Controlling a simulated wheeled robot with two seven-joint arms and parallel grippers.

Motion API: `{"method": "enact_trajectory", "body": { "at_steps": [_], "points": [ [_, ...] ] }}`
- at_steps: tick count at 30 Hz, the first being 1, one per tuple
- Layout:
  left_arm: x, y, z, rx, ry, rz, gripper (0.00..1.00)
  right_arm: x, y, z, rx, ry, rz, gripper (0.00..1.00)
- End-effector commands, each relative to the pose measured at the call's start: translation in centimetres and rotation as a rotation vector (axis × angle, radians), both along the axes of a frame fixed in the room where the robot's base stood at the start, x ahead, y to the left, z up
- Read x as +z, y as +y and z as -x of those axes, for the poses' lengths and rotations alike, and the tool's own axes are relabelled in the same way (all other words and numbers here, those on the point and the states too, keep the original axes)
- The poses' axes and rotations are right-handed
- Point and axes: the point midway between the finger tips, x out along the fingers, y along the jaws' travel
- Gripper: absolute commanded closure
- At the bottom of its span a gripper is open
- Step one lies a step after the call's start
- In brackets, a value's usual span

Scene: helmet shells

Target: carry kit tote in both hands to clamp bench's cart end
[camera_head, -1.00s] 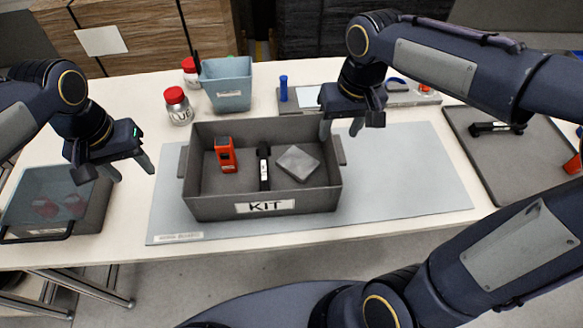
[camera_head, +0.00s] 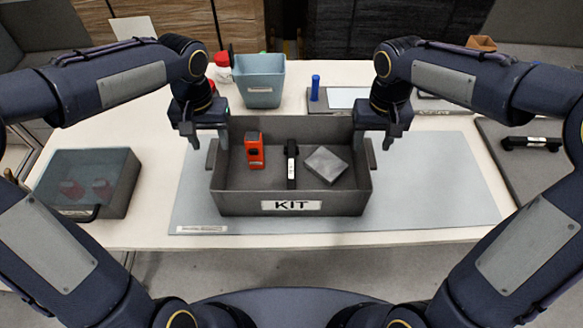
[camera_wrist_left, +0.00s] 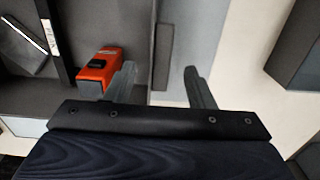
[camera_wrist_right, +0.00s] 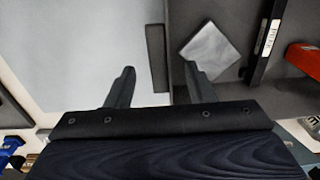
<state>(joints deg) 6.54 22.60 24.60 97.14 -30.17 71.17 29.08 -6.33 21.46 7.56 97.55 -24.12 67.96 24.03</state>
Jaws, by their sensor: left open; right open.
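The grey kit tote (camera_head: 240,204), labelled KIT, sits upright on a pale blue-grey mat. Inside are an orange device (camera_head: 254,150), a black bar-shaped item (camera_head: 291,165) and a grey flat block (camera_head: 326,164). My left gripper (camera_head: 207,141) is open above the tote's left handle (camera_head: 211,160). In the left wrist view the handle (camera_wrist_left: 162,57) lies between the open fingers. My right gripper (camera_head: 373,142) is open above the right handle (camera_head: 371,156). In the right wrist view that handle (camera_wrist_right: 157,58) also lies between the fingers. I cannot identify the clamp bench's cart end.
A lidded translucent box (camera_head: 90,183) stands left on the white table (camera_head: 140,232). A blue-grey bin (camera_head: 259,82) and a blue cylinder (camera_head: 315,88) stand behind the tote. A grey tray (camera_head: 500,170) is at right. The mat (camera_head: 440,190) is clear right of the tote.

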Motion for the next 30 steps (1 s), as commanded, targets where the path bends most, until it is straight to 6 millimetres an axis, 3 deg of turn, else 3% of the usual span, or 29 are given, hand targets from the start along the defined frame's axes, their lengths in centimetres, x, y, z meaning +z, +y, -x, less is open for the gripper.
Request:
{"method": "enact_trajectory", "body": {
  "at_steps": [7,19,30],
  "points": [
    [-3.1,0.0,0.0,0.0,0.001,0.0,0.51,-3.2,0.0,0.1,0.0,0.002,0.001,0.51],
    [-3.8,0.0,0.0,0.0,0.0,0.001,0.51,-3.8,0.0,0.0,0.0,-0.001,0.0,0.51],
    [-3.8,0.0,0.0,0.0,-0.001,0.001,0.98,-3.8,0.0,0.0,0.0,-0.001,0.0,0.98]
  ]
}}
